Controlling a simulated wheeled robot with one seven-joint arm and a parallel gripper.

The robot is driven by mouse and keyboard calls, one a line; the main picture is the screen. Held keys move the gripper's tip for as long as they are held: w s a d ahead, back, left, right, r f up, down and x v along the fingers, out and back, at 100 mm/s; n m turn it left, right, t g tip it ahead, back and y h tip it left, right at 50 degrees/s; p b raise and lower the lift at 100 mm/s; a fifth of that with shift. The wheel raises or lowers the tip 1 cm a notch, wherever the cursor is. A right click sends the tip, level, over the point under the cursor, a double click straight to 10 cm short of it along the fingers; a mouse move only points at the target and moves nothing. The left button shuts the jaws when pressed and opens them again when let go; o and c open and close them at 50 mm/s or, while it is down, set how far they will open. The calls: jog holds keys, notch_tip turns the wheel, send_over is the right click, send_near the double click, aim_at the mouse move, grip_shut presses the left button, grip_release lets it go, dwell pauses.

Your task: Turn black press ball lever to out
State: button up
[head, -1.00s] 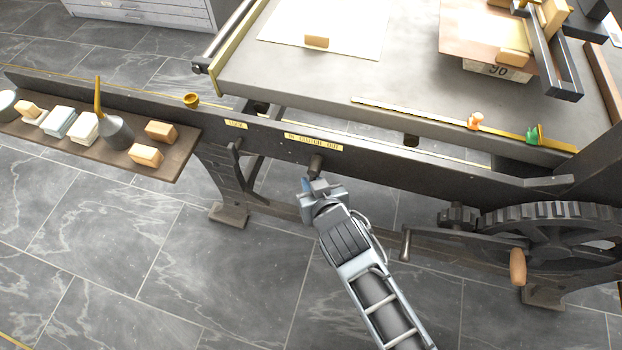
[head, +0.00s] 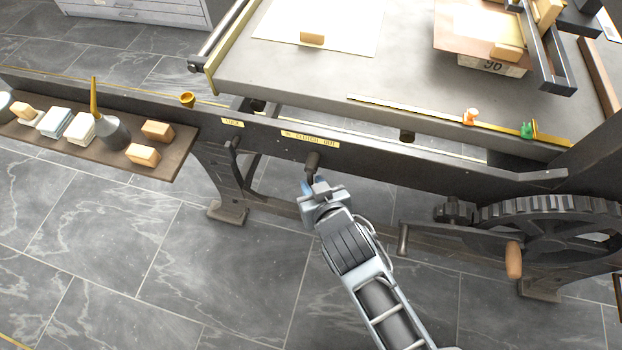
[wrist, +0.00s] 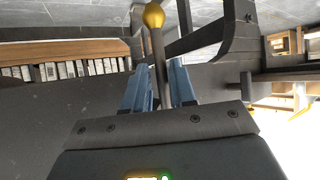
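The ball lever (wrist: 158,45) shows in the wrist view as a dark rod with a gold ball at its end. In the head view, the lever's dark pivot (head: 312,161) sits on the black press's side rail, under a yellow plate (head: 310,139) reading "IN CLUTCH OUT". My gripper (head: 314,187) is just below that pivot. The ball cannot be made out in the head view.
Another dark lever (head: 232,145) hangs to the left under a small yellow plate. A shelf (head: 175,165) with blocks and a conical vessel juts out at left. A gear wheel (head: 560,225) and a wooden-handled crank (head: 513,260) stand at right. The floor in front is clear.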

jog(key=v, duration=0.5)
dwell(0.5)
jog(key=s+d+r+m+p, duration=0.1)
jog(key=s+d+r, duration=0.15)
jog(key=s, duration=0.25)
jog(key=s+d+r+t+p, duration=0.1)
jog(key=s+d+r, duration=0.15)
jog(key=s, duration=0.35)
jog(key=s+d+r+m+p, duration=0.1)
jog(key=s+d+r, duration=0.1)
jog(key=s+d, duration=0.25)
jog(key=s+d+r+t+h+p, duration=0.1)
jog(key=s+d+r, duration=0.2)
jog(key=s+r, duration=0.4)
jog(key=s+d+r+t+h+p, duration=0.1)
jog(key=s+d+r, duration=0.3)
jog(key=s+r, duration=0.3)
notch_tip(320, 180, up, 4)
jog(key=shift+d+m+t+h, duration=0.2)
jog(key=shift+m+t+h, duration=0.1)
jog(key=shift+m, duration=0.1)
